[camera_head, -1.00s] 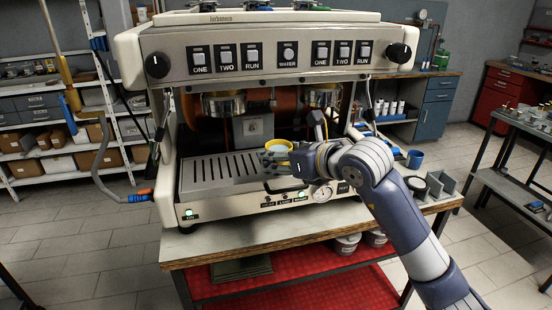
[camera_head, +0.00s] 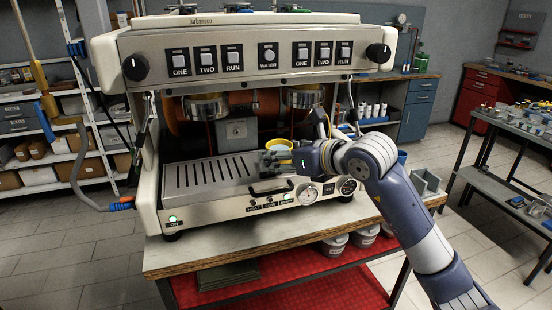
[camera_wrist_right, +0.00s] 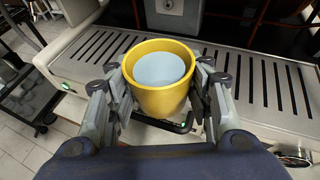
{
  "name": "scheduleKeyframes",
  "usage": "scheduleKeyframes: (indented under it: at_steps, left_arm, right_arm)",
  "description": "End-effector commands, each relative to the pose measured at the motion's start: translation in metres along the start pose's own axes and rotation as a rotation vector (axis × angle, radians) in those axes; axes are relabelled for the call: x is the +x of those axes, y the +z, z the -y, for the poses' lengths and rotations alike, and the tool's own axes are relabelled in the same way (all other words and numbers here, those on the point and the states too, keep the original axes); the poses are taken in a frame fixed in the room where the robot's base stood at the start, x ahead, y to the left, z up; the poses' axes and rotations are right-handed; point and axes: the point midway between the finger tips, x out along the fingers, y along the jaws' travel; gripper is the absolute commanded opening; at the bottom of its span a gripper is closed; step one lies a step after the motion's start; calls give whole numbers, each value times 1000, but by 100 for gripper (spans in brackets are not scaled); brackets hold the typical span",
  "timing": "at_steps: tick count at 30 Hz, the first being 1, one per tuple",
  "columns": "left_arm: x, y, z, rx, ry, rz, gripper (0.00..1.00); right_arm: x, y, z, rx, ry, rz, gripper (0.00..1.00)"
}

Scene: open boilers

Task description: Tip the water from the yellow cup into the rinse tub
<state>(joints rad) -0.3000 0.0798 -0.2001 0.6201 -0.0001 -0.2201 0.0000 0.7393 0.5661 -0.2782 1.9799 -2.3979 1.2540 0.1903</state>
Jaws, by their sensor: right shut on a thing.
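The yellow cup (camera_head: 279,145) is held upright by my right gripper (camera_head: 278,158), in front of the boiler machine and over the front of its slotted drip tray. In the right wrist view the cup (camera_wrist_right: 160,101) stands between the two fingers of my right gripper (camera_wrist_right: 162,92), which press on its sides. Pale blue water (camera_wrist_right: 160,69) fills much of the cup. My left gripper is not in view. I cannot pick out a rinse tub in these frames.
The boiler machine (camera_head: 225,58) stands on a wooden-edged table (camera_head: 220,251). Lidded tubs (camera_head: 335,245) sit on the red shelf below. A grey divided holder (camera_head: 428,182) and a blue cup (camera_head: 402,157) are right of the machine. A cluttered side table (camera_head: 500,140) stands at right.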

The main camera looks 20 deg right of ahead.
Motion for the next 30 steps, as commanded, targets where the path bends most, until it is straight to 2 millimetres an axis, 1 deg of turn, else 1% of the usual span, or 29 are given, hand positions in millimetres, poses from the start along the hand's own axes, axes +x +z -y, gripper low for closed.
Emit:
scheduleKeyframes:
  at_steps: [8,30]
  left_arm:
    - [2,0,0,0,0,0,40]
    - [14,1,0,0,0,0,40]
  right_arm:
    - [-3,-1,2,-1,0,2,19]
    - [-41,-17,-14,-1,-1,1,19]
